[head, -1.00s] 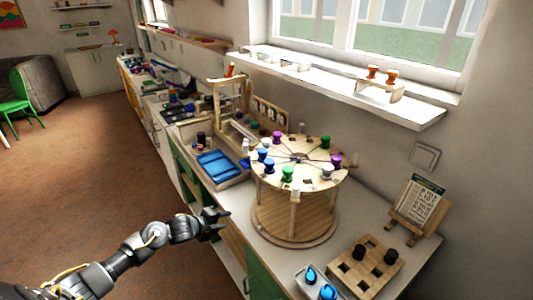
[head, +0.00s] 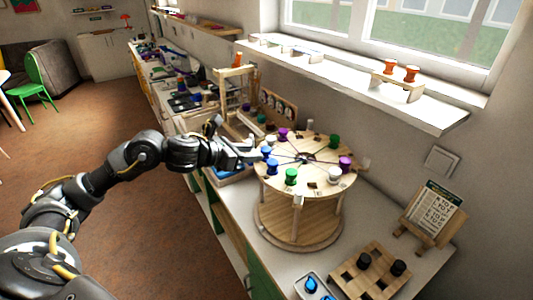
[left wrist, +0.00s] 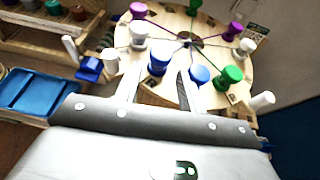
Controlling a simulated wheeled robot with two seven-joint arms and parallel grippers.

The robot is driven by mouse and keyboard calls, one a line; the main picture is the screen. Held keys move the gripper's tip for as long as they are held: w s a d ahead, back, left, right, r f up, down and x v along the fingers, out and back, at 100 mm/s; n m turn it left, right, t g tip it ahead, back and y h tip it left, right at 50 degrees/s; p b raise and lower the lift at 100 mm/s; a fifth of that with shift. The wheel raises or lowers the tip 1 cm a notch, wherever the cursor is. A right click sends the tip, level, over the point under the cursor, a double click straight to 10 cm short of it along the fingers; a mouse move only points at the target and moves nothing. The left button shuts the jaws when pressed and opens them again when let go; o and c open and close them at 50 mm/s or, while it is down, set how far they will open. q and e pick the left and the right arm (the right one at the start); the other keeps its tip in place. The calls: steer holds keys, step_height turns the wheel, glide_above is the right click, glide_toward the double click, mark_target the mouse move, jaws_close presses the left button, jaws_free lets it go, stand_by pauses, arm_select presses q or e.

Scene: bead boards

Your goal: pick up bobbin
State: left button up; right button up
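A round wooden bobbin board (head: 303,185) stands on the counter with bobbins around its rim. Two blue bobbins (head: 271,166) are at its near left edge, with a green bobbin (head: 291,176) beside them. White and purple bobbins (head: 345,162) and another green one (head: 333,140) stand further round. My left gripper (head: 254,153) is at the left rim, close to the blue bobbins. My right gripper is out of view.
A blue tray (left wrist: 30,92) lies left of the board. A wooden block with black pegs (head: 370,270) and a card stand (head: 430,215) are at the right. A window shelf (head: 350,85) runs behind.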

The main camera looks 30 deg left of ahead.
mark_target(266, 149)
arm_select(q)
steer(key=shift+w+d+f, duration=0.25)
steer(key=shift+w+d, duration=0.1)
steer(key=shift+w, duration=0.2)
steer(key=shift+w+d+p, duration=0.1)
steer(key=shift+p, duration=0.2)
steer(key=p+x, duration=0.2)
steer(key=x, duration=0.2)
steer(key=shift+w+d+r, duration=0.1)
steer(key=shift+w, duration=0.2)
steer(key=shift+w+d, duration=0.1)
steer(key=shift+w, duration=0.1)
steer(key=shift+s, duration=0.1)
steer(key=shift+c, duration=0.6)
steer(key=c, duration=0.6)
